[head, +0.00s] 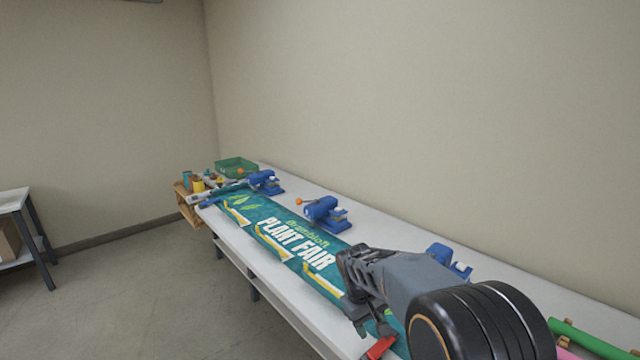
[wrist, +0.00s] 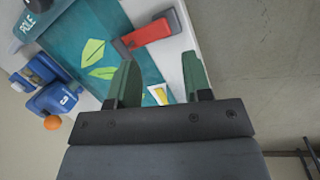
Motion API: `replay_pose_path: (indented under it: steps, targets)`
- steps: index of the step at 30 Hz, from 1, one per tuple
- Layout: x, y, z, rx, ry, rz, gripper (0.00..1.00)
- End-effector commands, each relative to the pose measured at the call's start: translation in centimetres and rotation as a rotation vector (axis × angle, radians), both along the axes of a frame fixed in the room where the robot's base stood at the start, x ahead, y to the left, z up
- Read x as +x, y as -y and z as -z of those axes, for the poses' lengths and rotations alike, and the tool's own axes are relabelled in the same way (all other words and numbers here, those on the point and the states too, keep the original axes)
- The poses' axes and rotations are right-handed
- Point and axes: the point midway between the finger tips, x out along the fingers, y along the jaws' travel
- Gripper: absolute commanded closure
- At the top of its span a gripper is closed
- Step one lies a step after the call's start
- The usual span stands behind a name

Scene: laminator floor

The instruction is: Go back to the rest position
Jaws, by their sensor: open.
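My gripper (head: 372,328) is over the near end of the long white table, close to its front edge. In the wrist view its two green fingers (wrist: 160,78) are apart, with nothing held between them. Below it lies a teal banner (head: 285,238) lettered "PLANT FAIR"; the wrist view shows its light green leaves (wrist: 97,60). A red and grey tool (wrist: 150,32) lies across the banner's edge, beyond the fingertips. Its red part also shows in the head view (head: 380,347). My arm hides part of the banner's near end.
Blue clamps with orange knobs stand along the banner's back edge, one mid-table (head: 322,210), one farther (head: 264,181). A green bin (head: 236,167) is at the far end. A green roll (head: 592,340) lies at right. A shelf (head: 14,200) stands left; the floor between is clear.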

Motion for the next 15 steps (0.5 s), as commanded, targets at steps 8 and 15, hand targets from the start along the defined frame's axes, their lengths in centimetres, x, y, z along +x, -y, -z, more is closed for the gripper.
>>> replay_pose_path:
  steps: [8,15]
  targets:
    - [-10.2,2.1,-3.5,0.193,0.200,0.244,0.55]
    - [-16.0,3.3,-4.9,0.277,0.338,0.350,0.55]
